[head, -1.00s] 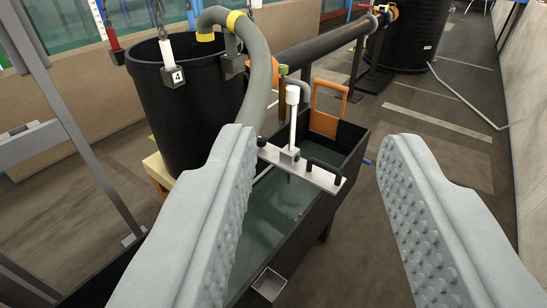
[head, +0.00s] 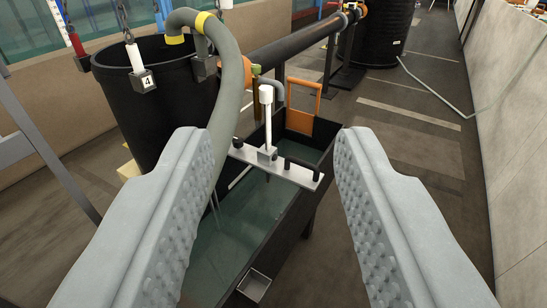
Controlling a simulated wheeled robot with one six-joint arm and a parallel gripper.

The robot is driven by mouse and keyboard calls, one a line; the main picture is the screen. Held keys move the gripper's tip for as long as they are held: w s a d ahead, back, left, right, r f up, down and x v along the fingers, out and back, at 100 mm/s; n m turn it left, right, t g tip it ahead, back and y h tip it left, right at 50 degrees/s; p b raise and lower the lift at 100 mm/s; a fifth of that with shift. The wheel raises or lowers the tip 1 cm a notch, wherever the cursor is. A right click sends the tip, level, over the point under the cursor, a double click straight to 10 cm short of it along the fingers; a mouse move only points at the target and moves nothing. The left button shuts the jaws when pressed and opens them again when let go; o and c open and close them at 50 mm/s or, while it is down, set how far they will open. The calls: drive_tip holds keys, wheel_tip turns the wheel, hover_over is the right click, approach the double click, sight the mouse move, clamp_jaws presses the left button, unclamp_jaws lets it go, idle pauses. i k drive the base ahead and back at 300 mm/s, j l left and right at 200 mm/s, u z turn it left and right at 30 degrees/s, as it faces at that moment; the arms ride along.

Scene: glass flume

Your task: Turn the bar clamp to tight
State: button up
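A light grey metal bar (head: 299,174) lies across the dark, water-filled trough; I take it for the bar clamp. A black arched handle (head: 303,163) sits on its right part. A white-topped upright post (head: 266,115) rises from a small block near its middle, and a dark knob shows at its left end. Whether the clamp is loose or tight cannot be told. My gripper (head: 273,140) is open and empty. Its two grey, studded fingers frame the bar in the picture, left and right, with the bar beyond them and apparently untouched.
A large black tub (head: 165,105) stands left of the trough (head: 250,262). A thick grey hose (head: 236,105) arches down beside the bar. An orange frame (head: 304,98) is at the trough's far end. Open floor (head: 420,215) lies to the right.

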sight(238, 141)
drive_tip(key=u, duration=0.25)
drive_tip(key=i+l+u, duration=0.1)
drive_tip(key=i+l, duration=0.35)
drive_tip(key=l, duration=0.15)
drive_tip(key=i+l, duration=0.35)
drive_tip(key=l, duration=0.15)
drive_tip(key=i+l+z, duration=0.1)
drive_tip(key=i+l, duration=0.1)
drive_tip(key=i, duration=0.05)
